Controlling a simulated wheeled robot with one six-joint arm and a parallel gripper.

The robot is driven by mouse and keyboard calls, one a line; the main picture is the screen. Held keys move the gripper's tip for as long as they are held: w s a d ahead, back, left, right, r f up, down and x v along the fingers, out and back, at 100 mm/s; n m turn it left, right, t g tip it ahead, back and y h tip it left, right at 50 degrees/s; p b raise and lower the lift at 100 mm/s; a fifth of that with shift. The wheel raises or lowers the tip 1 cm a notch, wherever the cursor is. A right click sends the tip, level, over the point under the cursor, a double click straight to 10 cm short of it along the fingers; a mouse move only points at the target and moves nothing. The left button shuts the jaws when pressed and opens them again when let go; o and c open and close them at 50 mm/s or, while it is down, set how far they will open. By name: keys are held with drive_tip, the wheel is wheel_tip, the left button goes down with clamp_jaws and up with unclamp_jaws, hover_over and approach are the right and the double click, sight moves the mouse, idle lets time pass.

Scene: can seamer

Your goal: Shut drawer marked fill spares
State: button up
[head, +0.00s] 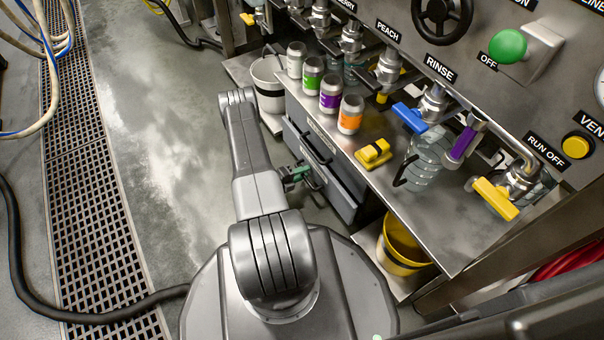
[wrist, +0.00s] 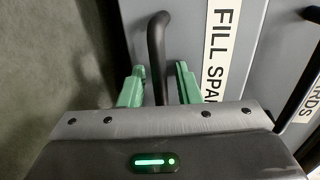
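The drawer marked fill spares (wrist: 190,25) fills the middle of the wrist view; its white label is partly hidden by my gripper. Its black bar handle (wrist: 157,50) runs between my green fingertips. My gripper (wrist: 160,85) is open, with one finger on each side of the handle and a visible gap to each. In the head view my gripper (head: 294,174) is at the lower drawer (head: 340,200) of the grey cabinet under the bench. How far this drawer stands out is hard to tell.
Another drawer (wrist: 292,60), its label ending in "ARDS", lies at the right of the wrist view. The steel bench (head: 400,215) carries several cans, a yellow block (head: 373,153) and taps. A white bucket (head: 268,85) and a yellow bucket (head: 405,245) flank the cabinet.

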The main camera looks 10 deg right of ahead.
clamp_jaws()
drive_tip(key=shift+r+x, duration=0.15)
drive_tip(key=shift+x, duration=0.55)
drive_tip(key=shift+r+x, duration=0.15)
drive_tip(key=shift+x, duration=0.5)
unclamp_jaws()
drive_tip(key=shift+w+d, duration=0.1)
drive_tip(key=p+v, duration=0.3)
drive_tip(key=v, duration=1.1)
drive_tip(key=shift+p, duration=0.4)
